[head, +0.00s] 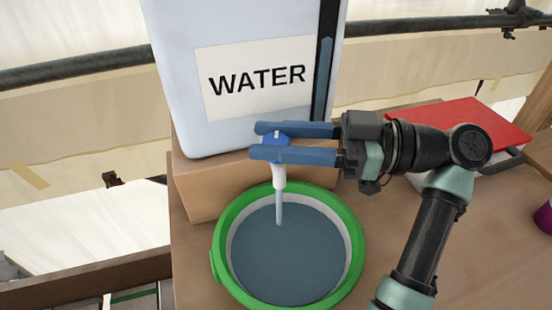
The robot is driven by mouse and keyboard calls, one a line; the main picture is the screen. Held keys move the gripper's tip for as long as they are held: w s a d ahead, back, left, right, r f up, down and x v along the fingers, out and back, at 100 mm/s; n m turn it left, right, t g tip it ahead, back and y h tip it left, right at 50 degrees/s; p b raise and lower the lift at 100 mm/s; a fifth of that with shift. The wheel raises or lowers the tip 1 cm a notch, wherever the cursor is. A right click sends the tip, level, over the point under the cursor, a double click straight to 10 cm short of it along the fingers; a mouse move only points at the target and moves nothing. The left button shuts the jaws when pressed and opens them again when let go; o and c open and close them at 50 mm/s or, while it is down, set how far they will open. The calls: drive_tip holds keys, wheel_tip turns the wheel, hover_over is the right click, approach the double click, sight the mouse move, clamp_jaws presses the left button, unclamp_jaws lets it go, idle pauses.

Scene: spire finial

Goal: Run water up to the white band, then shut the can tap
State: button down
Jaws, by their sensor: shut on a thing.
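The white can labelled WATER (240,60) stands upright on a wooden block, with a dark level strip on its right side. Its tap has a blue handle (274,137) and a white spout (279,176). My gripper (262,140) is shut on the blue tap handle, one finger on either side, reaching in from the right. A thin stream of water (280,208) runs from the spout into the green bucket (355,240). Grey-blue water (285,260) fills much of the bucket. A pale band (237,230) shows inside the wall, between the water and the green rim.
The wooden block (200,190) stands on a brown table (390,195). A red book-like item (460,125) lies at the back right, and a purple object (544,215) stands at the right edge. A dark pipe (80,68) crosses behind. The table's left edge is close to the bucket.

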drive_tip(key=n+g+b, duration=0.1)
drive_tip(key=g+b, duration=0.1)
drive_tip(key=b, duration=0.1)
drive_tip(key=n+g+b, duration=0.2)
drive_tip(key=b, duration=0.1)
drive_tip(key=shift+f+g, duration=0.35)
drive_tip(key=shift+g, duration=0.05)
drive_tip(key=shift+r+n+g+h+b, duration=0.1)
drive_tip(key=shift+n+g+h+b, duration=0.35)
drive_tip(key=shift+b, duration=0.75)
drive_tip(key=shift+r+n+g+b, duration=0.2)
drive_tip(key=shift+n+g+b, duration=0.2)
drive_tip(key=shift+g, duration=0.35)
drive_tip(key=shift+c, duration=2.2)
unclamp_jaws()
